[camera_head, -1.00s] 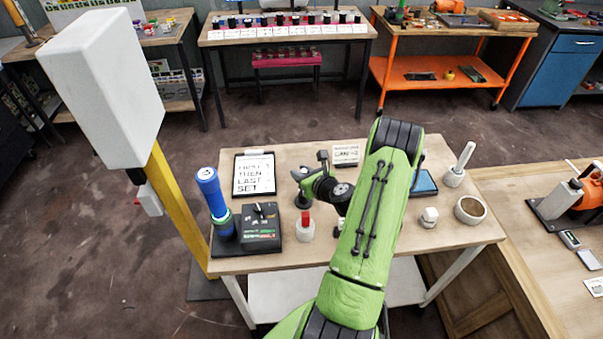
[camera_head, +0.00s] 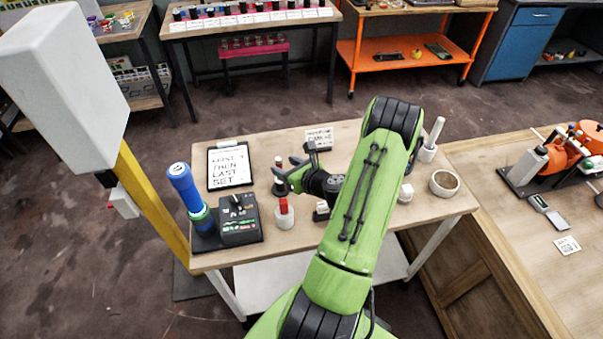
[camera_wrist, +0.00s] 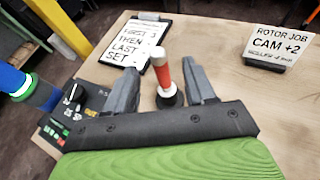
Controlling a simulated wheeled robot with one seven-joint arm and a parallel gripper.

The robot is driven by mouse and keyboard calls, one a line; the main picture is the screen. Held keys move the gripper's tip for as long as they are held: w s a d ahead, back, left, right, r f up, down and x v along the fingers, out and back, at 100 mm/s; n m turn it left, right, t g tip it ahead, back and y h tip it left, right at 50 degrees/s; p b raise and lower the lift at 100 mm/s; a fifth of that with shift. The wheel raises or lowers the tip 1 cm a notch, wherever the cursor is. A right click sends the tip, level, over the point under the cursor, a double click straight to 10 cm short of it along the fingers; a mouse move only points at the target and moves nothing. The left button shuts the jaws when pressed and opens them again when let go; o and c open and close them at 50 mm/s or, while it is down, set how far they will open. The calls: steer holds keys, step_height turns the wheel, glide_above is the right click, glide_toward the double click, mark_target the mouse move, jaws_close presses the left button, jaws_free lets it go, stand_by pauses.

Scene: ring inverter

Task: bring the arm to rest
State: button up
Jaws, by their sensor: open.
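My green arm (camera_head: 350,215) reaches over the wooden bench (camera_head: 300,240). My gripper (camera_head: 283,172) is open, with its dark fingers toward the left over the bench. In the wrist view the fingers of my gripper (camera_wrist: 162,85) stand apart. Between them in the picture shows a red and white piece on a black base (camera_wrist: 162,75); I see no finger touching it. The same piece (camera_head: 279,163) stands on the bench in the head view, behind the fingers. My arm hides part of the bench's right half.
A blue cylinder (camera_head: 184,186) and a black control box (camera_head: 238,218) stand at the bench's left. A yellow post (camera_head: 152,200) rises beside the bench.

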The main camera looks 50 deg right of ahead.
steer(key=p+v, duration=0.3)
steer(key=v, duration=0.7)
steer(key=shift+f, duration=0.1)
steer(key=w+a+r+n+g+y, duration=0.3)
steer(key=a+r+n+y, duration=0.1)
steer(key=a+n, duration=0.65)
steer(key=w+a+r+n+g+y, duration=0.3)
steer(key=a+n, duration=0.6)
steer(key=n, duration=0.3)
steer(key=s+a+r+n+h, duration=0.2)
steer(key=s+a+r+n, duration=0.2)
steer(key=s+r+n, duration=0.2)
steer(key=s+a+r+n+g+h, duration=0.1)
steer(key=s+a+r+n, duration=0.4)
steer(key=n, duration=0.5)
step_height(320, 180, up, 2)
steer(key=shift+s+r+h, duration=0.15)
steer(key=shift+s+h, duration=0.35)
steer(key=shift+s, duration=0.2)
